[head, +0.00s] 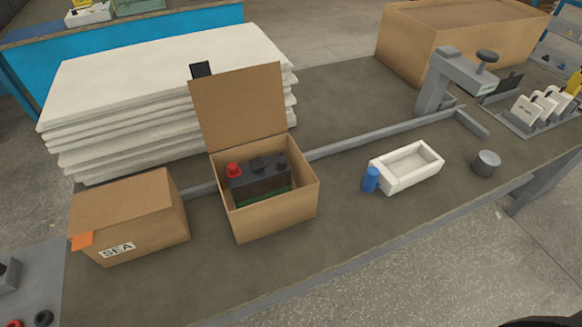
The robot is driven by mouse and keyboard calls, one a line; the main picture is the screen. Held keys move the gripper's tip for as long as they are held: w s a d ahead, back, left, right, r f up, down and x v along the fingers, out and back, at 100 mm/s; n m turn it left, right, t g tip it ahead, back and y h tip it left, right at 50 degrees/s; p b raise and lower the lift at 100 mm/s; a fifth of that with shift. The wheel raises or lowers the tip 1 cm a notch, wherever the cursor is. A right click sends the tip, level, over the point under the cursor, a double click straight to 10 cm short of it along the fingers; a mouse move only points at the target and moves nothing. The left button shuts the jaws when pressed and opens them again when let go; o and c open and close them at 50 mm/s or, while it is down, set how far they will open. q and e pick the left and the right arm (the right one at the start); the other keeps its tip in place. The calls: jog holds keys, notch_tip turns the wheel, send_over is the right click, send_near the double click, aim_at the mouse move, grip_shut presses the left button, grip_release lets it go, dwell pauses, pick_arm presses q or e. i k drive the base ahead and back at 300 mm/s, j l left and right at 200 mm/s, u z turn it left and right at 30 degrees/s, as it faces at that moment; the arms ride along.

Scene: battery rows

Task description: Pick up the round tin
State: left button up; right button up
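The round tin (486,163) is a small grey metal cylinder with a lighter flat top. It stands upright on the brown table top (375,228) at the right, near the front edge. Nothing touches it, and its top and front side are in plain view. Neither of my grippers shows in the head view.
A white tray (398,184) with a blue cylinder (370,180) at its end lies left of the tin. A grey clamp-like stand (437,85) and card rack (518,122) are behind it. An open carton (272,217) holds a battery; a closed carton (150,222) stands left.

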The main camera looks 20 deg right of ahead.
aim_at(486, 162)
jog(key=i+z, duration=0.1)
jog(key=z, duration=1.9)
jog(key=l, duration=0.1)
jog(key=z, duration=0.05)
